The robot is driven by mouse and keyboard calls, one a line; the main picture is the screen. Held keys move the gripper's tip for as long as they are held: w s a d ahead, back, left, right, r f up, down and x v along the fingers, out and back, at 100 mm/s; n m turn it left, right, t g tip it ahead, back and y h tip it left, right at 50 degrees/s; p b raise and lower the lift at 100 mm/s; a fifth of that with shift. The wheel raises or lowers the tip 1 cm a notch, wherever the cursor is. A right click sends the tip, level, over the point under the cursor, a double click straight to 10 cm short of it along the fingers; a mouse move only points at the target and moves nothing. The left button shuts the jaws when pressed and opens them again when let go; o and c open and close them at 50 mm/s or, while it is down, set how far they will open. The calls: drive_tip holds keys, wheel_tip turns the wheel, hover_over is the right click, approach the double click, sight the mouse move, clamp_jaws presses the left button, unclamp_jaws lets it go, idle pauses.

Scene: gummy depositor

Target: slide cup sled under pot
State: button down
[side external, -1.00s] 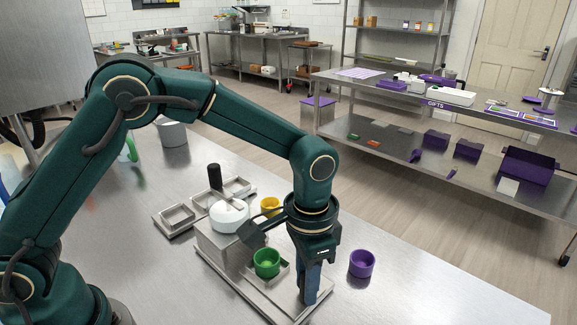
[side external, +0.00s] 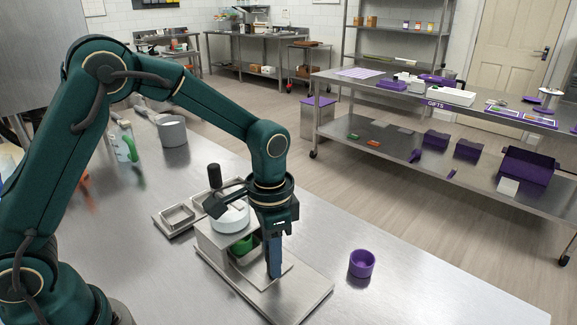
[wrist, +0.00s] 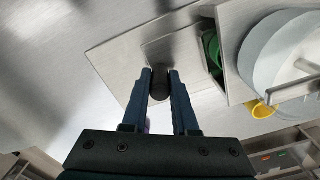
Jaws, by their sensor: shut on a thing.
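My gripper (side external: 274,268) is shut on the dark knob (wrist: 160,84) of the metal cup sled (wrist: 185,50), low over the base plate (side external: 301,294). The green cup (side external: 243,246) is at the far end of the sled, partly beneath the top of the metal stand (side external: 214,247). In the wrist view only part of the green cup (wrist: 211,48) shows beside the stand's edge. The white pot (side external: 231,218) sits on top of the stand, with a dark upright handle (side external: 214,176) near it. The pot's underside is hidden.
A purple cup (side external: 362,263) stands apart on the table to the right. A yellow cup (wrist: 262,109) is beyond the stand in the wrist view. A metal tray (side external: 178,217) lies behind the stand. The table front right is clear.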

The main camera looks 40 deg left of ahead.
sight(263, 264)
drive_tip(key=shift+a, duration=1.45)
drive_tip(key=c, duration=0.7)
unclamp_jaws()
drive_tip(key=shift+r, duration=2.6)
